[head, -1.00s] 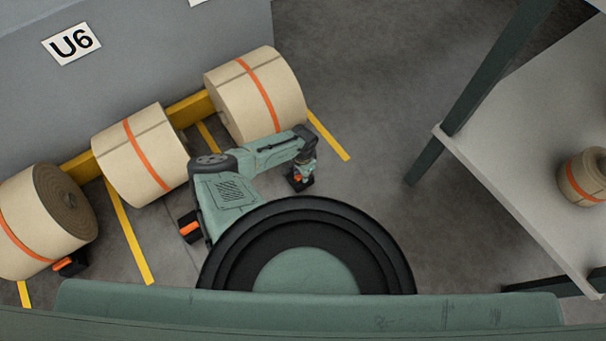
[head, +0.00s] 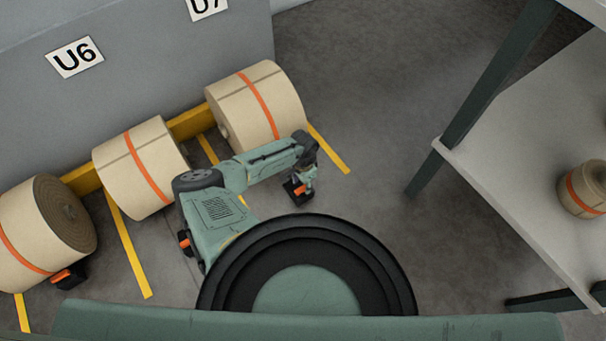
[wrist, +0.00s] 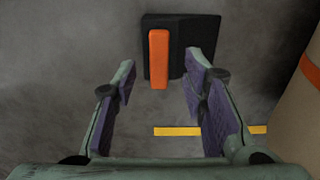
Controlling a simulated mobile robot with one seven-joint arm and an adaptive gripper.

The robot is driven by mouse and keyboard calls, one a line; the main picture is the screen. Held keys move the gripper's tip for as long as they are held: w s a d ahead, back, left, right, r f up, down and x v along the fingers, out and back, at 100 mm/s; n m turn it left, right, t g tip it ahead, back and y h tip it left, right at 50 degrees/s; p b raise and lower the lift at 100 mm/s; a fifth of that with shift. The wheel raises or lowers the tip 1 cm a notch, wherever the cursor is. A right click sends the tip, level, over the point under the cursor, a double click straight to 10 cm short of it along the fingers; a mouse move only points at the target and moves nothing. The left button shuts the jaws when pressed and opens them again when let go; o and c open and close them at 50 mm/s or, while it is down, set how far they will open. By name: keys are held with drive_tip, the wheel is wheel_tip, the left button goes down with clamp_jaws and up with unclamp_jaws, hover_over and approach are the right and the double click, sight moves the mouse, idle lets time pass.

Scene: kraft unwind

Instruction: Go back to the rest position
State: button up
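My gripper (head: 309,184) hangs at the end of my arm, to the right of the right-hand roll in the head view. In the wrist view its two fingers (wrist: 160,92) are spread wide with nothing between the pads. A black wedge chock with an orange strip (wrist: 181,50) lies on the floor beyond the fingertips. The same chock shows in the head view (head: 293,194), partly hidden by the gripper. It looks apart from the gripper, though the exact height of the fingertips above it is hard to tell.
Three banded kraft rolls (head: 140,168) lie along the grey wall by a yellow rail. Another chock (head: 68,276) is by the left roll, and one (head: 184,240) is partly behind my arm. A grey table (head: 540,190) with a roll (head: 583,190) stands right. Floor between is clear.

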wheel_tip(320, 180, up, 8)
drive_tip(key=shift+r, duration=0.1)
